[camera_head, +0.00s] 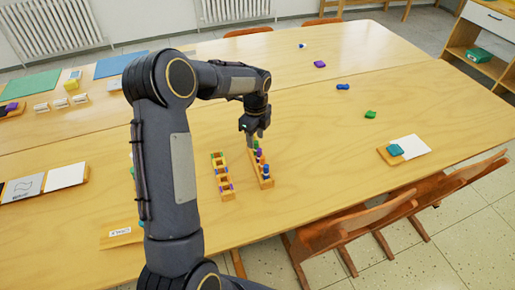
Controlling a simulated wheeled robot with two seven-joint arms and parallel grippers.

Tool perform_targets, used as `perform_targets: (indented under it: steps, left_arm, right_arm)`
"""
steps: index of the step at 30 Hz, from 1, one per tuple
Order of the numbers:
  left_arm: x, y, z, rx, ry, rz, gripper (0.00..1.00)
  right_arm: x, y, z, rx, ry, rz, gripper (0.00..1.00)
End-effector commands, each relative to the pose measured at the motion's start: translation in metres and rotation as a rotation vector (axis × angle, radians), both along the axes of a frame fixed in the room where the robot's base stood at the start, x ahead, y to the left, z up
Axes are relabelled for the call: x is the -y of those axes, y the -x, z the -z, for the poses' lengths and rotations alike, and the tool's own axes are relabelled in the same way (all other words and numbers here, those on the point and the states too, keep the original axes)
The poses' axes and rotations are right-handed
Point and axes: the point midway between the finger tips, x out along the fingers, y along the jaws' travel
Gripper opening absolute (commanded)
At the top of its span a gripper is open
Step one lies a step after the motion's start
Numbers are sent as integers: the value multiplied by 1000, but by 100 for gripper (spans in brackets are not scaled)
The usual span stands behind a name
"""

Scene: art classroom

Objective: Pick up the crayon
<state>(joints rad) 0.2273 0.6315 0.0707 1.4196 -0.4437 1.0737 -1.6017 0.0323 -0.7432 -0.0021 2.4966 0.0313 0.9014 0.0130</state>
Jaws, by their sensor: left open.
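Small coloured pieces that look like crayons (266,170) stand in a narrow wooden rack (267,183) near the middle of the table, in blue, purple, red and green. My left gripper (254,139) is over the far end of this rack, pointing down, with its jaws open. The fingertips are close to the green piece at that end; I cannot tell whether they touch it. The gripper partly hides that end of the rack. My right gripper is out of view.
A second wooden rack (228,196) with coloured pieces lies just left. Loose blue (343,86), green (370,114) and purple (320,64) pieces lie further right. A board with white paper (412,146) sits near the right edge. Wooden chairs (350,222) line the near edge.

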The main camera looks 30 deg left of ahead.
Motion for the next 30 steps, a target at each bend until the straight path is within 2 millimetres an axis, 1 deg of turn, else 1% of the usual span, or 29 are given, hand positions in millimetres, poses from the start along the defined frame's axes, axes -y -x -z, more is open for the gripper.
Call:
perform_targets:
  steps: [3, 7, 10, 16, 17, 25, 26, 30]
  left_arm:
    - [5, 4, 19, -4, 1, 0, 41]
    - [5, 4, 35, -2, 1, -1, 41]
    - [5, 4, 41, -1, 0, -1, 41]
    - [5, 3, 41, 1, 0, -1, 41]
    - [5, 3, 41, 1, 0, -1, 38]
    - [5, 3, 41, 1, 0, -1, 3]
    - [5, 3, 41, 1, 0, -1, 0]
    - [5, 3, 40, 1, 0, -1, 0]
  right_arm:
    - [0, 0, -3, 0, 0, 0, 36]
    - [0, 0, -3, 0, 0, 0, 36]
    - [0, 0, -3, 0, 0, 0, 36]
    - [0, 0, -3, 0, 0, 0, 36]
    - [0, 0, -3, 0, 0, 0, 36]
    - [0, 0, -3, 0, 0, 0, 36]
    - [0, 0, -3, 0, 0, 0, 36]
    - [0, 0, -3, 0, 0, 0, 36]
